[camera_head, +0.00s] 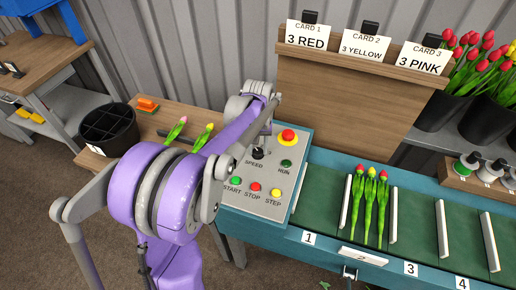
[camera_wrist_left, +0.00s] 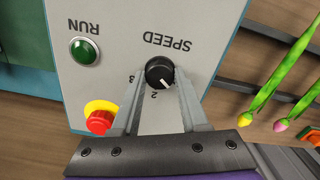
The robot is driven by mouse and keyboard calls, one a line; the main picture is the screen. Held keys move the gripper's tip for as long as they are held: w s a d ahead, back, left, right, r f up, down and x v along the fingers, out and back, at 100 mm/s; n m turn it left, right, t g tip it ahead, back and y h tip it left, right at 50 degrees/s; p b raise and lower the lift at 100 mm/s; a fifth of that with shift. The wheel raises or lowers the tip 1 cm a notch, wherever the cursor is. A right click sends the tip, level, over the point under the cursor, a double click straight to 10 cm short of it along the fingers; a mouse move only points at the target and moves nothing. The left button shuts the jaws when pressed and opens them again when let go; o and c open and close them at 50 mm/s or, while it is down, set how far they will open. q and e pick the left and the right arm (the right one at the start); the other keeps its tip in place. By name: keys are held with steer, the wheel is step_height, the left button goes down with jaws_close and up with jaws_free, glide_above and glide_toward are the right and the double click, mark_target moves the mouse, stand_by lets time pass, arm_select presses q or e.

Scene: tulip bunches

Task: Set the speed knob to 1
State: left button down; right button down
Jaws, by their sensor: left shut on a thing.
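The black speed knob (camera_head: 257,154) sits on the grey control panel (camera_head: 260,208), above the printed word SPEED. My left gripper (camera_head: 260,146) reaches down onto it. In the left wrist view the knob (camera_wrist_left: 160,72) is between the two fingertips (camera_wrist_left: 159,77), which are shut on its sides. This view shows the panel upside down. The knob's white pointer line points to the lower right of the picture, to the right of the printed 2. A 3 is partly visible by the left finger. The 1 is not visible. My right gripper is not in view.
The panel also has a red stop button (camera_head: 288,137), a green RUN button (camera_head: 286,163) and START, STOP and STEP buttons. A green conveyor (camera_head: 330,203) with white dividers holds tulips (camera_head: 370,200). A black bucket (camera_head: 108,128) stands left.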

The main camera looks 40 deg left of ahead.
mark_target(258, 151)
arm_select(q)
steer(key=shift+n, duration=0.9)
steer(key=shift+c, duration=2.1)
jaws_free()
step_height(258, 151, up, 11)
steer(key=s+d+f+m+t, duration=0.1)
steer(key=s+d+f+m, duration=0.2)
steer(key=s+d, duration=0.2)
steer(key=s+d+f+m+t, duration=0.2)
steer(key=s+d+f+m, duration=0.1)
steer(key=s+d, duration=0.3)
steer(key=s+d+f+m+t+p, duration=0.1)
steer(key=s+d+f+m+t, duration=0.1)
steer(key=s+d, duration=0.4)
steer(key=shift+s+f+m, duration=0.1)
steer(key=shift+f+m, duration=0.35)
steer(key=shift+m, duration=0.05)
